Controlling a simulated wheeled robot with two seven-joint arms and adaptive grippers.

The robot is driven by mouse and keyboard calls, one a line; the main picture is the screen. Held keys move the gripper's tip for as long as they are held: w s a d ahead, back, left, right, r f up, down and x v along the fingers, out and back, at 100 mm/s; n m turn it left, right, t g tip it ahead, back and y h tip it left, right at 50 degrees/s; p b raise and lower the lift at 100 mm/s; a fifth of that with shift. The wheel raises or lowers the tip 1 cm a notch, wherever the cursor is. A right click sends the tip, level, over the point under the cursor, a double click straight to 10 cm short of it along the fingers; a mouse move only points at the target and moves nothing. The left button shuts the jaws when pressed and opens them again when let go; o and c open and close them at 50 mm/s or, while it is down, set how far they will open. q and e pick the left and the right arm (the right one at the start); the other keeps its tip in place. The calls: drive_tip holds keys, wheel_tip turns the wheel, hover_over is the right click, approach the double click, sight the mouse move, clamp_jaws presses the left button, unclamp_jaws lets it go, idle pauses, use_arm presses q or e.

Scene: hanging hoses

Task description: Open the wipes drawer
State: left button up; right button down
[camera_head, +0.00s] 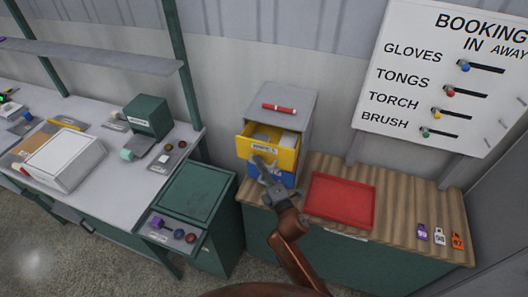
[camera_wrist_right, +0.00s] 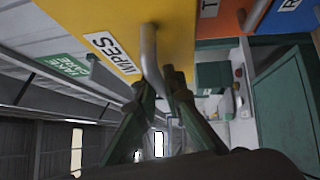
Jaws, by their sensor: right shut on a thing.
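The wipes drawer (camera_head: 285,157) is yellow and stands pulled out from a small grey cabinet (camera_head: 292,101), with pale contents showing inside. In the right wrist view its yellow front (camera_wrist_right: 178,22) carries a white WIPES label (camera_wrist_right: 113,53) and a grey bar handle (camera_wrist_right: 149,60). My right gripper (camera_head: 261,168) is at the drawer's front, shut on the handle. Its fingers (camera_wrist_right: 160,88) show on both sides of the handle's lower end in the wrist view. My left gripper is not in view.
A blue drawer (camera_head: 287,180) sits below the yellow one. A red tray (camera_head: 340,200) lies just right on the wooden top. A red marker (camera_head: 279,107) lies on the cabinet. A green bin (camera_head: 192,190) stands left. Several coloured tags lie far right.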

drive_tip(key=s+a, duration=0.2)
drive_tip(key=s, duration=0.4)
drive_tip(key=shift+s+p, duration=0.3)
drive_tip(key=c, duration=2.3)
unclamp_jaws()
drive_tip(key=v, duration=1.2)
drive_tip(key=shift+f, duration=0.1)
